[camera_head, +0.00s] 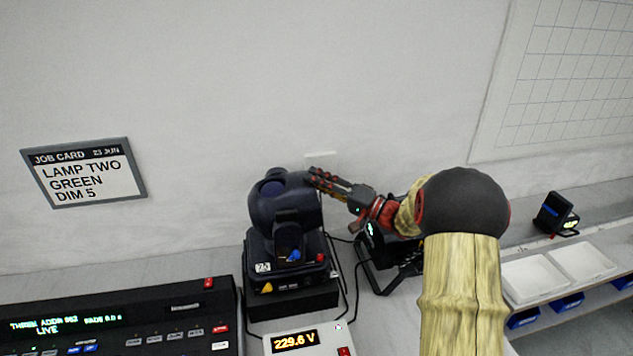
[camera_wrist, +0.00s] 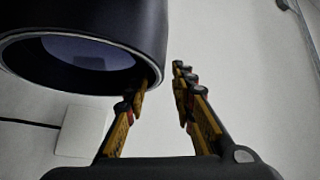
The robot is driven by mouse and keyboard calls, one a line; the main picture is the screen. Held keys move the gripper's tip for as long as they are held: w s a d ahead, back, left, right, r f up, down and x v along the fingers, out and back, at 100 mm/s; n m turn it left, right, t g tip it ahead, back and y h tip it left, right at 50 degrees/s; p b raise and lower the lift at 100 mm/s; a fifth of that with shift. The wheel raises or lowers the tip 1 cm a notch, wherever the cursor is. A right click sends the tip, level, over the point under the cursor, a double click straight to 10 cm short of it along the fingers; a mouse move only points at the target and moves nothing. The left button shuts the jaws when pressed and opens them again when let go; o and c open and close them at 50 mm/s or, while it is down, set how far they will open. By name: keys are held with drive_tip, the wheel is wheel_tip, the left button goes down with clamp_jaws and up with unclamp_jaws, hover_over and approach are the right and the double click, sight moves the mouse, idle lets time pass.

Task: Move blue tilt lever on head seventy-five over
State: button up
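The dark moving head (camera_head: 285,215) stands on a black box at the middle of the bench, with a label reading 75 (camera_head: 263,267) on its base. The blue tilt lever (camera_head: 295,255) shows low on the front of the head, near its yoke. My gripper (camera_head: 315,177) is at the upper right side of the head's barrel, above and right of the lever. In the wrist view the barrel with its lens (camera_wrist: 88,55) fills the upper left. My gripper (camera_wrist: 160,85) is open there, its left finger close beside or touching the barrel rim, with nothing between the fingers.
A lighting console (camera_head: 120,320) is at the left and a meter reading 229.6 V (camera_head: 308,340) is in front. Another black lamp (camera_head: 385,250) stands right of the head, partly behind my arm. Cables run between them. White trays (camera_head: 535,277) and a small lamp (camera_head: 555,214) are at the right.

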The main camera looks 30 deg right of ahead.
drive_tip(key=shift+w, duration=0.1)
drive_tip(key=shift+c, duration=1.1)
drive_tip(key=c, duration=0.4)
clamp_jaws()
